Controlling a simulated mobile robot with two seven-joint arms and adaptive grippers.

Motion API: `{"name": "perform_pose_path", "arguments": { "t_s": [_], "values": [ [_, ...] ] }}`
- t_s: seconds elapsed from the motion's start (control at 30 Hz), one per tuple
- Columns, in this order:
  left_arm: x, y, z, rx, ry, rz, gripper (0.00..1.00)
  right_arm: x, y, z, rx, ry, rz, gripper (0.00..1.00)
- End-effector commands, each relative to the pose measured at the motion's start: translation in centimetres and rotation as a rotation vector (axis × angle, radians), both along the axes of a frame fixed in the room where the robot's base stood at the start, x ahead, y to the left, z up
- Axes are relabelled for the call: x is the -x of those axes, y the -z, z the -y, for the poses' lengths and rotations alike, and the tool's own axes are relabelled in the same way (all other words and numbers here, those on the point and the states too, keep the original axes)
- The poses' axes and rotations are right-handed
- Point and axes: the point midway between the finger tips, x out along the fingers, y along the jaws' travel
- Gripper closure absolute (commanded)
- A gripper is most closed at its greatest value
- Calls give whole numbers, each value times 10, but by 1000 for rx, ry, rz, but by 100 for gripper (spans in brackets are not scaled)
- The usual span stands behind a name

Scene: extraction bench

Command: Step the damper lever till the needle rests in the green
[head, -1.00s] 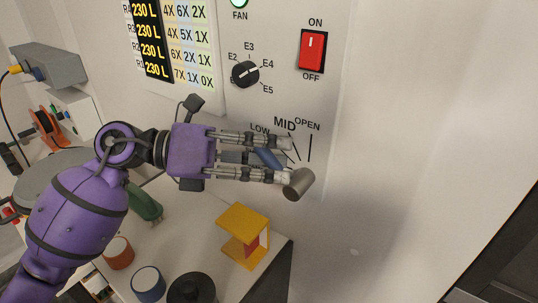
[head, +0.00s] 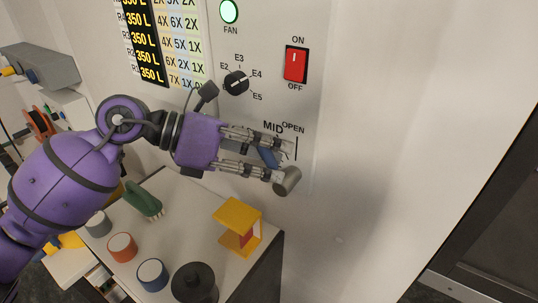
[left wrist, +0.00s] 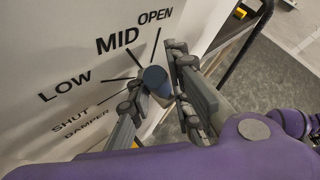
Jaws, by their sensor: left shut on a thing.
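The damper lever shows in the head view as a blue part (head: 268,157) between my left fingers and a grey-brown cylinder (head: 287,181) at their tips. In the left wrist view its blue round end (left wrist: 155,79) sits between the fingers. My left gripper (head: 283,162) is shut on the lever, close to the panel (head: 308,110). The scale around the lever reads SHUT, LOW, MID and OPEN in the left wrist view; I cannot tell exactly which mark the lever points at. No needle or green band shows. My right gripper is out of view.
Below stand a yellow stand (head: 238,225), a black lidded pot (head: 194,283) and a green brush (head: 145,202).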

Motion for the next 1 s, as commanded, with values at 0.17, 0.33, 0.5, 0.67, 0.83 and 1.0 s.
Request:
{"name": "perform_pose_path", "arguments": {
  "t_s": [0.17,0.33,0.5,0.67,0.83,1.0],
  "values": [
    [-1,0,-1,0,-3,2,75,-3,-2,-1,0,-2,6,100],
    [-1,0,0,1,-2,1,74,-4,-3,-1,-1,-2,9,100],
    [0,-1,-2,1,-2,0,74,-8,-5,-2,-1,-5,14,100],
    [0,-7,-17,0,-4,1,74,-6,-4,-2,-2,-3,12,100],
    [3,-21,-50,-2,-6,1,74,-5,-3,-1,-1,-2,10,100],
    [5,-35,-82,0,-6,-1,74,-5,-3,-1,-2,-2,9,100]
  ]
}}
